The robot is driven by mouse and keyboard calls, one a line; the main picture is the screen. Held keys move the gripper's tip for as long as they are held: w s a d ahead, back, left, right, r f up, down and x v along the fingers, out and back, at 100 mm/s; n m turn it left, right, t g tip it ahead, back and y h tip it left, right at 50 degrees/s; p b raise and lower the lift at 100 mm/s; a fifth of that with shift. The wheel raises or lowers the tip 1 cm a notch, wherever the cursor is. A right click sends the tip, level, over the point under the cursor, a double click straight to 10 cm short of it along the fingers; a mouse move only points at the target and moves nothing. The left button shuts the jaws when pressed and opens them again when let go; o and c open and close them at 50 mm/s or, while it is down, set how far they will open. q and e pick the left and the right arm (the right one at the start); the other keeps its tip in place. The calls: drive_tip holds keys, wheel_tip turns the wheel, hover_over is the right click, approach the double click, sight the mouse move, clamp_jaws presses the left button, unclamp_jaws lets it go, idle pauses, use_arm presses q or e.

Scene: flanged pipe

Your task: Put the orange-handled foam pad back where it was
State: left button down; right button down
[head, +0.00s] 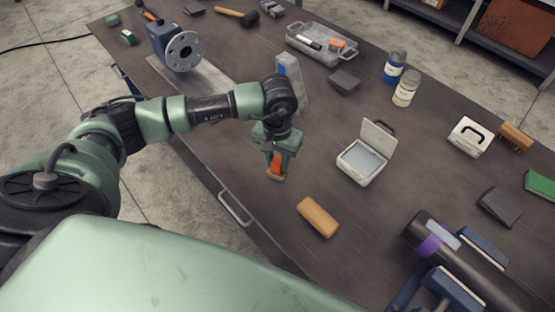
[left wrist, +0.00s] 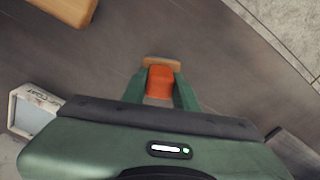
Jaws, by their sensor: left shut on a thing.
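My left gripper (head: 276,166) is shut on the orange handle of the foam pad, pointing down over the table's near side. The orange-handled foam pad (head: 276,177) has a tan base, which shows just below the fingertips. In the left wrist view the orange handle of the pad (left wrist: 160,82) sits between the two green fingers of the left gripper (left wrist: 161,88), with the tan base beyond them. I cannot tell whether the pad touches the table. My right gripper is not in view.
A tan block (head: 318,217) lies near the pad, toward the lower right. An open white case (head: 359,160) stands to the right. A dark pipe (head: 440,240) lies lower right.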

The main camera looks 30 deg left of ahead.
use_arm(q)
drive_tip(key=c, duration=1.1)
unclamp_jaws()
drive_tip(key=shift+r+p, duration=0.2)
drive_tip(key=shift+p, duration=0.2)
drive_tip(key=shift+w+r+b, duration=0.1)
drive_tip(key=shift+r+b, duration=0.15)
drive_tip(key=shift+b, duration=0.15)
wheel_tip(320, 180, up, 11)
drive_tip(key=b, duration=0.3)
drive_tip(key=shift+r+b, duration=0.15)
drive_tip(key=shift+b, duration=0.15)
drive_tip(key=shift+s, duration=0.2)
